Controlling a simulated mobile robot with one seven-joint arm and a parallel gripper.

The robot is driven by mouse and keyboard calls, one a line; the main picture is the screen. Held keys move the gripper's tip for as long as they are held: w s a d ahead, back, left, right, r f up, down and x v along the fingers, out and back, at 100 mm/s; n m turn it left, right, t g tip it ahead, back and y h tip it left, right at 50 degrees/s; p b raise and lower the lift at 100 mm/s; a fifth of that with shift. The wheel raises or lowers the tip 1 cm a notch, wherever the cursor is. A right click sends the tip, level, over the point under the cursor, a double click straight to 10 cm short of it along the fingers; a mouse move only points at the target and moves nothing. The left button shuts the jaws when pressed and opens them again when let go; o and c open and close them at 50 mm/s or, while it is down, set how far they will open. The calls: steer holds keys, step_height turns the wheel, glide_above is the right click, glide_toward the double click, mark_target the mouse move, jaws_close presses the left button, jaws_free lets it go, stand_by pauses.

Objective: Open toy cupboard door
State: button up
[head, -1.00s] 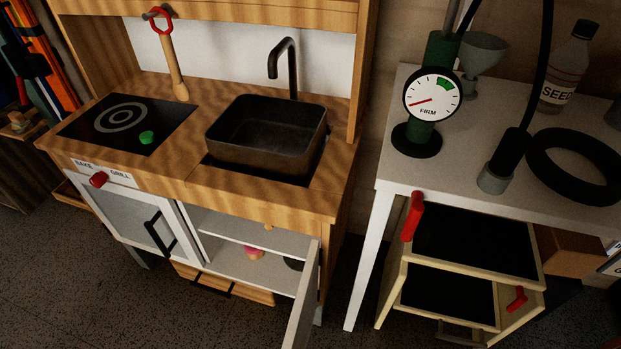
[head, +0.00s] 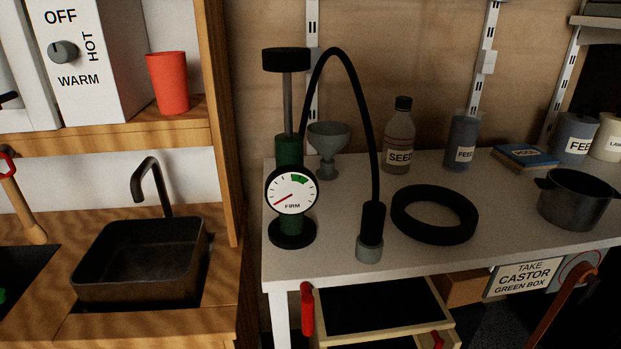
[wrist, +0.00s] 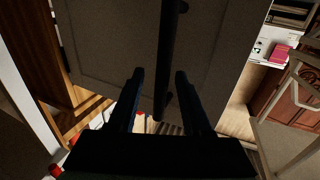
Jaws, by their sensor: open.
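In the wrist view a grey panel, which looks like the toy cupboard door (wrist: 110,45), fills the upper middle. A dark bar handle (wrist: 169,40) runs down its face. My gripper (wrist: 158,80) is open, with one finger on each side of the bar's line; I cannot tell how near the bar is or whether they touch. In the head view only the top of the toy kitchen (head: 150,322) shows; its cupboard and my gripper are out of that view.
A white table (head: 330,265) stands right of the toy kitchen, holding a green pump (head: 290,205), a black ring (head: 435,215), bottles and a pot (head: 575,198). Below it is a small drawer unit (head: 400,338) with a red handle (head: 307,310). A red cup (head: 167,82) stands on the kitchen shelf.

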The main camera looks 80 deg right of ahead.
steer(key=s+p, duration=0.1)
steer(key=s, duration=1.2)
steer(key=shift+p, duration=0.35)
steer(key=shift+w+d, duration=0.1)
